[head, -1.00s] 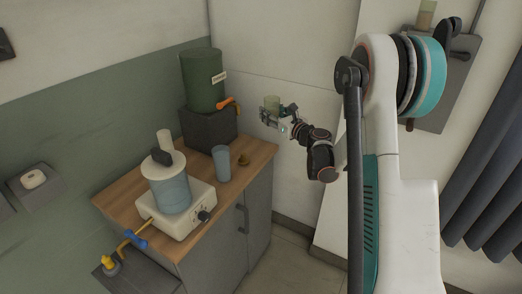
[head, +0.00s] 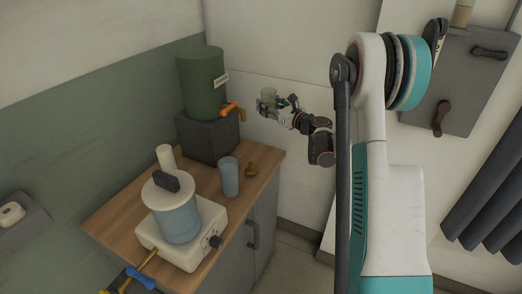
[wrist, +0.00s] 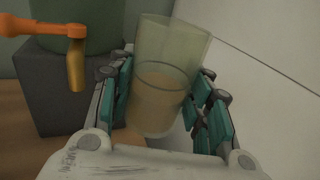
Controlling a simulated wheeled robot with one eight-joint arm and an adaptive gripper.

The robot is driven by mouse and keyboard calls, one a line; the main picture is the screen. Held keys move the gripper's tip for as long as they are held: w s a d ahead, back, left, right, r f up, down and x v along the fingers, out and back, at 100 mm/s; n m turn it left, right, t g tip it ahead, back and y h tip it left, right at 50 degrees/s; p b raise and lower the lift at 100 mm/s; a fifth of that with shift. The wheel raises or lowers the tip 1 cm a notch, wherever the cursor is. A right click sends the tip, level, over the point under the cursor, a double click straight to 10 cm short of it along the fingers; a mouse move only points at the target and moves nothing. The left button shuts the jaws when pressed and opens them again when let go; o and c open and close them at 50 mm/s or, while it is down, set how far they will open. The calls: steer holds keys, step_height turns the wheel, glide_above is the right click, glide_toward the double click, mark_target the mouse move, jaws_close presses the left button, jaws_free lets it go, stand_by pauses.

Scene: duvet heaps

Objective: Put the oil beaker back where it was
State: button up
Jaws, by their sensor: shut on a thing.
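The oil beaker (wrist: 163,85) is a clear greenish cup with a yellowish liquid in its lower part. My gripper (wrist: 165,105) is shut on it, one teal-padded finger on each side. The beaker is slightly tilted in the wrist view. In the head view the beaker (head: 268,97) is held in the air by my gripper (head: 272,108), to the right of the green drum's tap. I cannot tell how far it is from the wall behind it.
A green drum (head: 200,85) with an orange-handled tap (head: 230,109) stands on a dark block (head: 208,138). A wall panel (head: 455,85) is at right.

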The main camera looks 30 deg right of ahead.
step_height(320, 180, down, 20)
steer(key=b, duration=0.7)
steer(key=shift+r, duration=0.2)
steer(key=shift+f, duration=0.15)
steer(key=o, duration=1.2)
steer(key=shift+c, duration=0.2)
steer(key=v, duration=1.2)
steer(key=shift+r, duration=0.2)
